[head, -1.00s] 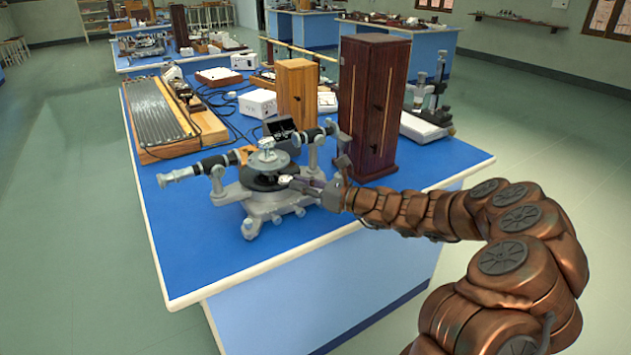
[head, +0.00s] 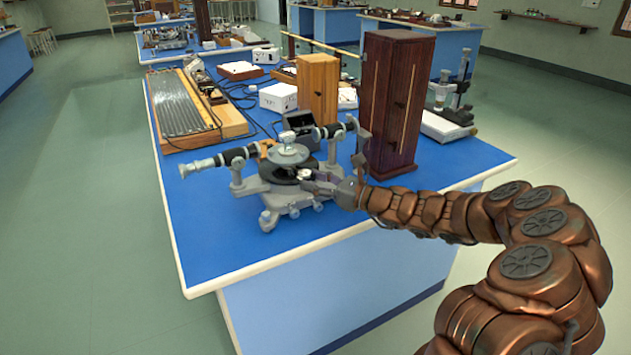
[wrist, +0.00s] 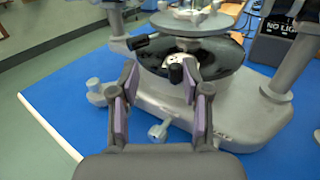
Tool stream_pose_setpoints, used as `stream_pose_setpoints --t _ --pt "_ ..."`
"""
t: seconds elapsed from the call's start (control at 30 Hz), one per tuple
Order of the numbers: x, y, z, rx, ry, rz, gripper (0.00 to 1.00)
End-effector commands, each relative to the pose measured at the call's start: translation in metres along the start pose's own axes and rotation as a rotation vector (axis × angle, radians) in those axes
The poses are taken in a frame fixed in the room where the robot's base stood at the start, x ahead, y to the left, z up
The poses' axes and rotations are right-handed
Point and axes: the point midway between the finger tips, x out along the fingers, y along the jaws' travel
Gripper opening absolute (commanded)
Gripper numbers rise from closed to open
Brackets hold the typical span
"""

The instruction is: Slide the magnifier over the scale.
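The spectrometer (head: 285,185) stands on the blue bench, with a round metal table above a dark circular disc (wrist: 225,62), which seems to carry the scale. A small white piece with dark marks, probably the magnifier (wrist: 174,68), sits at the disc's near edge; it also shows in the head view (head: 304,174). My gripper (wrist: 161,72) is open, its two purple-padded fingers to the left and right of that piece. Whether either finger touches it cannot be told. In the head view my gripper (head: 316,183) reaches in from the right, low against the spectrometer. The scale marks are not readable.
A telescope tube (head: 215,161) sticks out left. A tall dark wooden cabinet (head: 397,105) stands close behind my arm. A knob (wrist: 157,131) is below the fingers. A dark box with lettering (wrist: 272,38) is at right. The bench's near left is clear.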

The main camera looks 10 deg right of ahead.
Motion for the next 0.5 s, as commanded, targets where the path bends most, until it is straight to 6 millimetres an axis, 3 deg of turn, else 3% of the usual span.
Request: stream_pose_setpoints --t 0.5 --pt "-0.0017 -0.0031 0.0006 -0.002 0.0 -0.007 0.39"
